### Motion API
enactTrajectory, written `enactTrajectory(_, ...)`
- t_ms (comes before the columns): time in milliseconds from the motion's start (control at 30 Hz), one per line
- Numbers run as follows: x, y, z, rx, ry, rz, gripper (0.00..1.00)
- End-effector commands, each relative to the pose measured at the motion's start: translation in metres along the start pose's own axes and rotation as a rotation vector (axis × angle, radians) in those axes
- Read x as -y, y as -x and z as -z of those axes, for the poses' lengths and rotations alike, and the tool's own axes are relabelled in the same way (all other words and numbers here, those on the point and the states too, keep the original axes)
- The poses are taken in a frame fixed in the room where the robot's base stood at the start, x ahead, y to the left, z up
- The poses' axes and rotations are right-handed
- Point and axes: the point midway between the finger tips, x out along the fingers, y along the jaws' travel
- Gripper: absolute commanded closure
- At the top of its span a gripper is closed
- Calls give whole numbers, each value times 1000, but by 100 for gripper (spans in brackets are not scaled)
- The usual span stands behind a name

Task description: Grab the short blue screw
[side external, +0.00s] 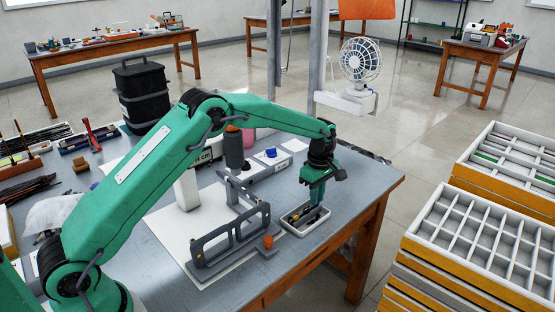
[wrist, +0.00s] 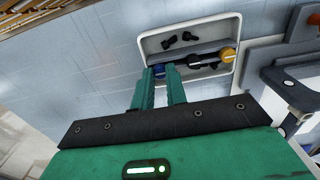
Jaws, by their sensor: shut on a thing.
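My gripper (side external: 317,204) points down over a small white tray (side external: 306,229) near the right part of the table. In the wrist view my gripper's two green fingers (wrist: 160,70) reach over the near left side of the tray (wrist: 238,32). A blue screw head (wrist: 158,70) shows between the fingertips, and they are shut on it. The rest of the blue screw is largely hidden by the fingers. A yellow-headed screw (wrist: 228,54) and a black-headed one (wrist: 195,62) lie to the right in the tray. Small black screws (wrist: 188,36) lie near its far side.
A grey frame fixture (side external: 232,238) stands on a white sheet left of the tray, with an orange knob (side external: 268,242) near it. A box with a blue knob (side external: 271,153) is behind. Bare tabletop (side external: 360,180) lies to the right.

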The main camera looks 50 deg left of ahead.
Motion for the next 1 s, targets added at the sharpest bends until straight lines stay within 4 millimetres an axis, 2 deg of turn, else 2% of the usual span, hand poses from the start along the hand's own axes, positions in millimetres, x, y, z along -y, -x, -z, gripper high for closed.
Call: enactTrajectory(1000, 0, 32, 0, 0, 0, -1, 100)
